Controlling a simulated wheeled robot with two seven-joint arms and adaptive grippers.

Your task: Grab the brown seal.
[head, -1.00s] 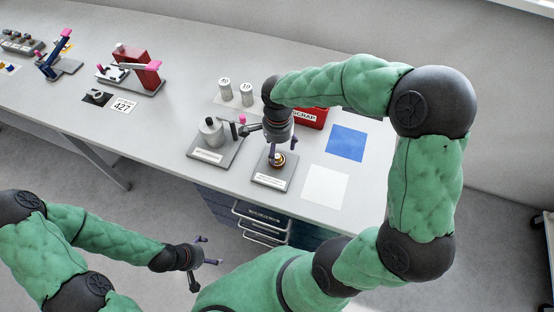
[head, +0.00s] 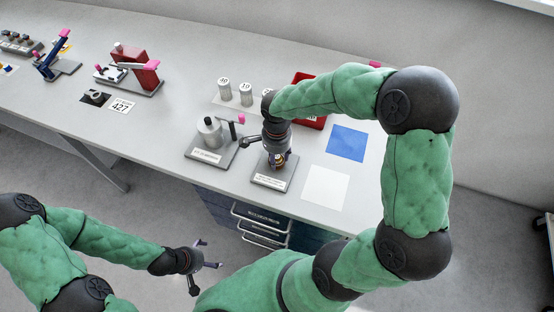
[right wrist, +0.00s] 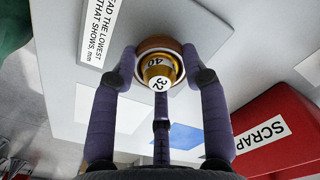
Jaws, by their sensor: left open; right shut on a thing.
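The brown seal (right wrist: 151,43) shows in the right wrist view as a ring around a gold stepped cone (right wrist: 157,65) marked 40 and 32. The cone stands on a grey plate (head: 274,182) with a label reading in part "the lowest that shows, mm". My right gripper (head: 278,160) points down over the cone; in the right wrist view its fingers (right wrist: 159,56) are shut on the seal from both sides. I cannot tell whether the seal is clear of the plate. My left gripper (head: 207,256) is open and empty, in front of the bench.
A red SCRAP bin (right wrist: 272,135) stands behind my right arm. A blue square (head: 347,143) and a white square (head: 326,186) lie right of the plate. A metal cylinder on a plate (head: 209,132) and white canisters (head: 246,94) stand close by.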

